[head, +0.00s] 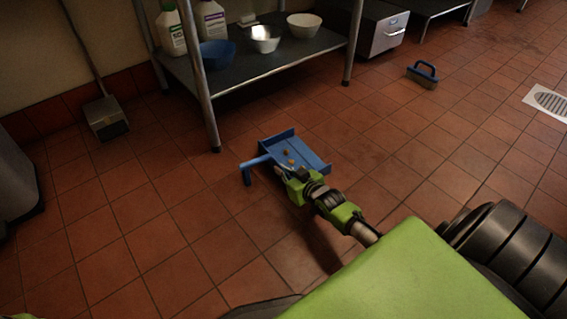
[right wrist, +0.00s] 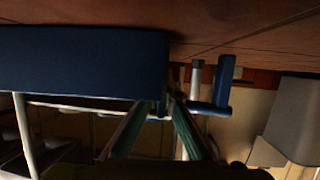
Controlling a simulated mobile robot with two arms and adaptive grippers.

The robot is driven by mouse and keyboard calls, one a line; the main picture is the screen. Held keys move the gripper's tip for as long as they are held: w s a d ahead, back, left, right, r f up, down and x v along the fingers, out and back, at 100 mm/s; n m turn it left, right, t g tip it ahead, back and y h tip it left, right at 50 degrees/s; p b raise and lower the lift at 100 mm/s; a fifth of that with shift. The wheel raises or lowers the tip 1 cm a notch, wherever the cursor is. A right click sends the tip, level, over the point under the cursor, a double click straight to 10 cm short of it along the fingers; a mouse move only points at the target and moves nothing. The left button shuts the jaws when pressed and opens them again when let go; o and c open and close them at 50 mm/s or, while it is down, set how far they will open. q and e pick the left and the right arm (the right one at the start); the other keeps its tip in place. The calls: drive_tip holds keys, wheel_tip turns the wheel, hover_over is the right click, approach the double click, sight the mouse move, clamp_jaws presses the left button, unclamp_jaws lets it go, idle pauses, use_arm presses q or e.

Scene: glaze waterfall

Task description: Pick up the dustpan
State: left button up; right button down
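The blue dustpan (head: 312,148) is on or close to the tiled floor in the middle of the head view, with a few small orange bits in its pan. Its handle points left and bends down. My right gripper (head: 281,174) is at the handle side, close to the dustpan. In the right wrist view the dark blue pan (right wrist: 80,62) fills the upper left, and the handle (right wrist: 222,82) stands to the right. The fingers of my right gripper (right wrist: 160,104) are apart; whether they touch the dustpan is unclear. My left gripper is not in view.
A metal shelf (head: 285,68) with bowls and bottles stands behind, its leg near the dustpan. A long-handled dustpan (head: 105,116) leans on the left wall. A blue-handled brush (head: 423,74) lies at the right, near a floor drain (head: 548,101). Floor around the dustpan is clear.

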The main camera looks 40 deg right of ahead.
drive_tip(key=shift+r, duration=0.25)
